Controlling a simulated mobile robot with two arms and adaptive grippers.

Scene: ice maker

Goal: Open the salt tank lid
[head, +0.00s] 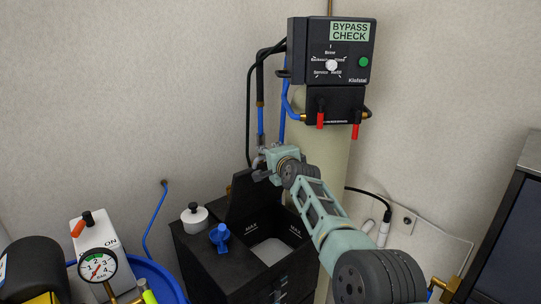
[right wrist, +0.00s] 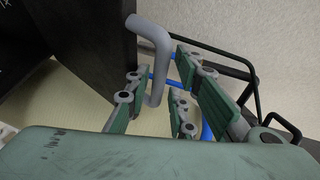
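The black salt tank (head: 205,252) stands at the lower middle of the head view. Its top is open, with pale contents showing inside. The dark lid (head: 248,203) stands upright at the back of the opening. My right gripper (head: 259,167) is at the lid's upper edge. In the right wrist view a grey bent handle (right wrist: 152,40) sticks out beside a dark panel, which looks like the lid (right wrist: 105,45). The fingers of my right gripper (right wrist: 160,85) are spread around the handle, with gaps visible. My left gripper is not in view.
A tall cream cylinder (head: 321,160) with a control box (head: 331,52) stands behind my right arm. A white knob (head: 194,213) and a blue valve (head: 220,236) sit on the tank top. A pressure gauge (head: 97,265) is at left. Blue and black hoses run near the gripper.

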